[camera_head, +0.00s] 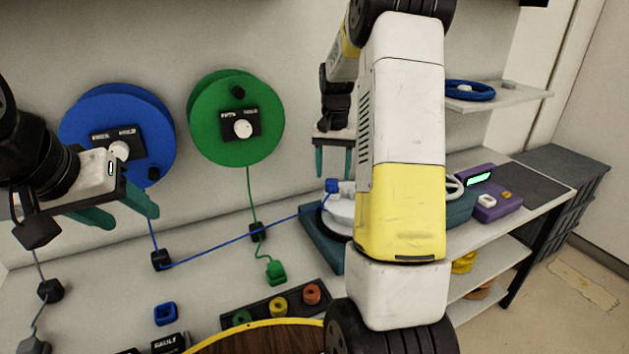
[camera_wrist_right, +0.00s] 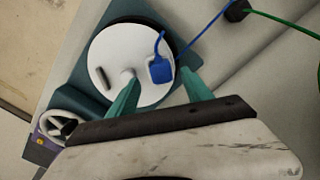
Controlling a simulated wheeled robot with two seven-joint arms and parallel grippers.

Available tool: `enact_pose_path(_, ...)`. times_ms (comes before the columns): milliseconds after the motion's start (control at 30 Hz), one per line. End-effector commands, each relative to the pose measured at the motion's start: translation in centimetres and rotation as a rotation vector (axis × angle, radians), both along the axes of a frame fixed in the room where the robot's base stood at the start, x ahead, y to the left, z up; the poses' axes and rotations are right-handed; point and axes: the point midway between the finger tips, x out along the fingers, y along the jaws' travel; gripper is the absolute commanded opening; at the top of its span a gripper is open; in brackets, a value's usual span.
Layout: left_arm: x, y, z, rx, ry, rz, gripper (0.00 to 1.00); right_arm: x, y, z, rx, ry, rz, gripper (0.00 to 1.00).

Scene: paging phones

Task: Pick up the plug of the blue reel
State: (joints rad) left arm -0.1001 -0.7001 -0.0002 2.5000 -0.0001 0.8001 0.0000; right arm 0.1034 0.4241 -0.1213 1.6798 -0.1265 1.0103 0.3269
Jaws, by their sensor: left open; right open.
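The blue reel (camera_head: 95,110) hangs on the wall at left in the head view. Its blue cable runs down through a black guide (camera_head: 161,260) and across to the blue plug (camera_head: 332,186). The plug also shows in the right wrist view (camera_wrist_right: 160,70), over the white disc of a teal device. My right gripper (camera_head: 334,174) is open just above the plug. In the wrist view its teal fingertips (camera_wrist_right: 158,82) lie on either side of the plug, not closed on it. My left gripper (camera_head: 130,212) is open and empty in front of the blue reel.
A green reel (camera_head: 210,125) hangs beside the blue one, its cable ending at a green plug (camera_head: 276,270). A dark tray (camera_head: 262,304) with coloured pieces and a blue ring-like block (camera_head: 165,314) lie in front. A purple device (camera_head: 490,203) stands at right.

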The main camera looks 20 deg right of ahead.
Motion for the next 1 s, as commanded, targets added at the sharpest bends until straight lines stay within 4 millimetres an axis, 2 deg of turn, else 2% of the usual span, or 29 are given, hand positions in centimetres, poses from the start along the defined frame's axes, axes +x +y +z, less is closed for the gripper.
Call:
enact_pose_path(100, 0.0, 0.0, 0.0, 0.000, 0.000, 0.000, 0.55, 0.0, 0.2, -1.9, 0.000, 0.003, 0.001, 0.58)
enact_pose_path(200, 0.0, 0.0, 0.0, 0.000, 0.000, 0.000, 0.55, 0.0, 0.2, -2.7, 0.001, 0.002, 0.001, 0.58)
enact_pose_path(467, 0.0, 0.0, 0.0, 0.000, 0.000, 0.000, 0.55, 0.0, 0.2, -2.9, 0.001, 0.000, 0.001, 0.58)
enact_pose_path(767, 0.0, 0.0, 0.0, 0.000, 0.000, 0.000, 0.55, 0.0, 0.2, -2.8, 0.001, 0.000, 0.001, 0.00)
enact_pose_path(1000, 0.0, 0.0, 0.0, 0.000, 0.000, 0.000, 0.55, 0.0, 0.2, -2.8, 0.000, -0.001, 0.001, 0.00)
